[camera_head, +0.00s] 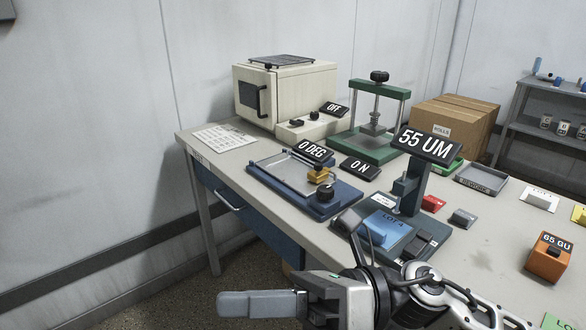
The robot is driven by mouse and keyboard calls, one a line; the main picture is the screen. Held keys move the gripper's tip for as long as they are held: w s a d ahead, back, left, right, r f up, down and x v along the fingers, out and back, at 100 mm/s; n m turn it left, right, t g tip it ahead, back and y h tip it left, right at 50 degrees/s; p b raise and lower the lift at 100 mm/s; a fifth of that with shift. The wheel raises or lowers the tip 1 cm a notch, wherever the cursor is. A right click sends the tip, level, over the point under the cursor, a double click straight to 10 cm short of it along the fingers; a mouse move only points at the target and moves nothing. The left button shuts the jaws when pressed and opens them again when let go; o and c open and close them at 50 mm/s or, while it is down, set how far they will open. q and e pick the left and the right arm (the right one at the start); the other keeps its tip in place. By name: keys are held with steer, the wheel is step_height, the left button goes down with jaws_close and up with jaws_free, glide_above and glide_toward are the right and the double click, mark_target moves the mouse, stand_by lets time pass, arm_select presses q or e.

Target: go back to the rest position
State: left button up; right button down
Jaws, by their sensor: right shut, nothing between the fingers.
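My right gripper (228,304) is at the bottom of the head view, its arm coming in from the lower right. Its pale grey fingers are shut together and point left, with nothing held. In the picture it lies over the floor in front of the table (215,165), below the front edge. My left gripper is not in view.
A stand with a "55 UM" display (430,144) and a blue "LOT 4" piece (383,228) is nearest the gripper. A blue framed tray (268,172), a beige oven (305,90), a green press (376,150) and an orange "65 GU" box (546,262) stand on the table. The floor (190,300) at lower left is clear.

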steer(key=w+d+f+m+t+h, duration=0.4)
steer(key=m+t, duration=0.6)
steer(key=m, duration=0.5)
steer(key=w+d+f+m+t+h, duration=0.45)
steer(key=m+t, duration=0.55)
steer(key=m, duration=0.6)
steer(key=s+d+f+m+g+h, duration=0.2)
steer(key=s+d+f+m+h, duration=0.2)
steer(key=f+m, duration=0.3)
steer(key=s+d+f+m+g+h, duration=0.3)
steer(key=d+f+m, duration=0.3)
steer(key=f, duration=1)
steer(key=shift+s+f+m+g+h, duration=0.2)
steer(key=shift+s+m+g+h, duration=0.1)
steer(key=shift+s+m+h, duration=0.5)
steer(key=shift+w, duration=0.15)
